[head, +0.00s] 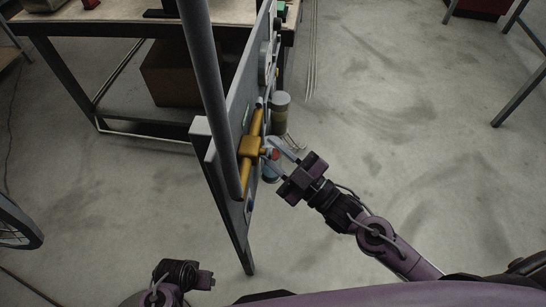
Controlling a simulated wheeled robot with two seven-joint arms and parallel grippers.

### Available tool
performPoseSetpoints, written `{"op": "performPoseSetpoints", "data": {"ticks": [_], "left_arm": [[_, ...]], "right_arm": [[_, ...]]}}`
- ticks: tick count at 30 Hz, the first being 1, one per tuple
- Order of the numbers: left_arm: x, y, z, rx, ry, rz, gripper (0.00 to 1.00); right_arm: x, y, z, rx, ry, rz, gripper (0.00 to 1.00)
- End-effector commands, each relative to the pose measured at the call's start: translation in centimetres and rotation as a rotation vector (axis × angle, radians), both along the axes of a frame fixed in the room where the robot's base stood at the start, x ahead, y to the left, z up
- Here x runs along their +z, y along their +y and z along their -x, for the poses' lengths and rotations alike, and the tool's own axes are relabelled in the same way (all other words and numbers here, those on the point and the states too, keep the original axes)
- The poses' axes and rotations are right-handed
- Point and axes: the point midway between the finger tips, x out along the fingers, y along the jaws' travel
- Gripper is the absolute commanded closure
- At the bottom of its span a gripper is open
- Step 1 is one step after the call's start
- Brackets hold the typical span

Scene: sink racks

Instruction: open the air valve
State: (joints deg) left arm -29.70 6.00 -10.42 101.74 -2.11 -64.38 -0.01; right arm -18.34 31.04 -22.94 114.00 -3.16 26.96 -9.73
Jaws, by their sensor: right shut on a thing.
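The air valve (250,147) is a yellow-orange fitting on a yellow pipe, mounted on the upright grey panel in the middle of the head view. A small red part (274,154), which looks like its handle, sticks out to the right. My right gripper (273,153) reaches in from the right, with its pale fingers on either side of this red part, shut on it. The fingers partly hide the handle, and its exact angle is hard to tell. My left gripper (205,279) is low at the lower left, apart from the panel; its fingers are not clear.
The grey panel (233,220) stands edge-on, with a grey post (207,80) on its left. A grey-yellow cylinder (281,107) is on its right face. A workbench (115,17) stands behind, with a brown box (168,75) below.

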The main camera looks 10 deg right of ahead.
Motion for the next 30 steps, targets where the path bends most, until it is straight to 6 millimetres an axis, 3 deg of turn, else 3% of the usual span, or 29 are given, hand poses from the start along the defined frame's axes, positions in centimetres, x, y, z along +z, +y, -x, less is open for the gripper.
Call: {"op": "performPoseSetpoints", "data": {"ticks": [15,16,20,30], "left_arm": [[0.55,-0.09,-0.06,-0.003,0.001,0.000,0.38],[0.55,-0.09,-0.06,-0.003,0.001,0.000,0.38],[0.54,-0.09,-0.07,-0.003,0.001,0.000,0.38],[0.52,-0.09,-0.07,-0.003,0.001,0.000,0.38]], "right_arm": [[0.17,-0.05,-0.14,0.000,-0.023,0.006,1.00],[0.17,-0.04,-0.14,0.000,-0.023,0.006,0.75],[0.16,-0.05,-0.14,-0.001,-0.022,0.006,0.58],[-0.10,-0.33,0.18,-0.001,-0.019,0.008,0.58]]}}
